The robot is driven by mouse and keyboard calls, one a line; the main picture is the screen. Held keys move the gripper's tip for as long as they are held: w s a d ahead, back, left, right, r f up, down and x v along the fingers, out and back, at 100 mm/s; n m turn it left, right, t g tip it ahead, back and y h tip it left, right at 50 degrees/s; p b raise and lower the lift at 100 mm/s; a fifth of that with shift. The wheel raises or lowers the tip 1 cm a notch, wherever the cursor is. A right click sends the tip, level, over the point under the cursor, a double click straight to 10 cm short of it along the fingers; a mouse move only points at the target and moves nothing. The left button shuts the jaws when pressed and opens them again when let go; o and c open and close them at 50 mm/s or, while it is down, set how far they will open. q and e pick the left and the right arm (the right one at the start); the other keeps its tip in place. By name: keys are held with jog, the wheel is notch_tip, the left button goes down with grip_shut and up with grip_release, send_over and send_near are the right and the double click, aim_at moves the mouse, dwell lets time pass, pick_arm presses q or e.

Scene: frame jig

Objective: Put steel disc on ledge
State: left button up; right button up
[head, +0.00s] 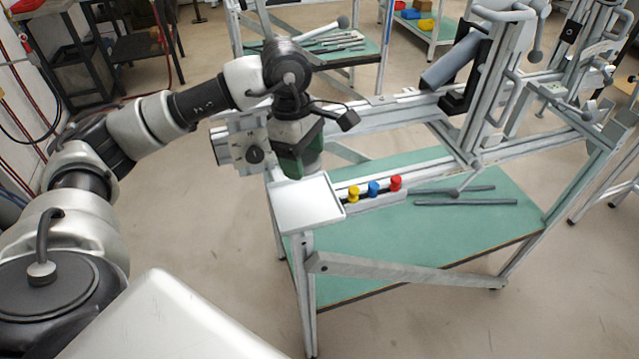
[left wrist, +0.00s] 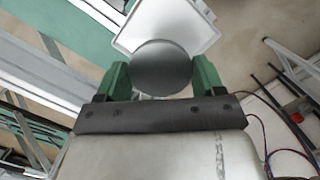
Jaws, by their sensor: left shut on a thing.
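The steel disc (left wrist: 160,68) is dark grey and round. In the left wrist view it sits between the two green fingers of my left gripper (left wrist: 161,76), which are shut on it from both sides. In the head view my left gripper (head: 299,160) points down just above the rear part of the ledge; I cannot make out the disc there. The ledge (head: 307,208) is a small white rimmed tray at the near left corner of the frame jig. In the left wrist view the ledge (left wrist: 150,22) lies beyond the disc, partly covered by it. My right gripper is not in view.
Yellow (head: 353,194), blue (head: 374,188) and red (head: 396,183) knobs stand on a rail right of the ledge. A metal rail and a clamp post (head: 490,90) stand behind. Grey rods (head: 465,202) lie on the green lower shelf (head: 430,235). Floor is free left of the jig.

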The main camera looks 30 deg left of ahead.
aim_at(306, 204)
pick_arm(q)
notch_tip(306, 204, down, 3)
jog(key=shift+s, duration=0.15)
jog(key=shift+s+f+p, duration=0.2)
jog(key=shift+f, duration=0.35)
jog(key=shift+s+f+p, duration=0.2)
jog(key=shift+f, duration=0.6)
jog(key=f, duration=0.3)
jog(key=shift+w+f+p, duration=0.1)
jog(key=shift+w+p, duration=0.1)
jog(key=shift+p, duration=0.15)
jog(key=shift+f, duration=0.35)
jog(key=o, duration=1.1)
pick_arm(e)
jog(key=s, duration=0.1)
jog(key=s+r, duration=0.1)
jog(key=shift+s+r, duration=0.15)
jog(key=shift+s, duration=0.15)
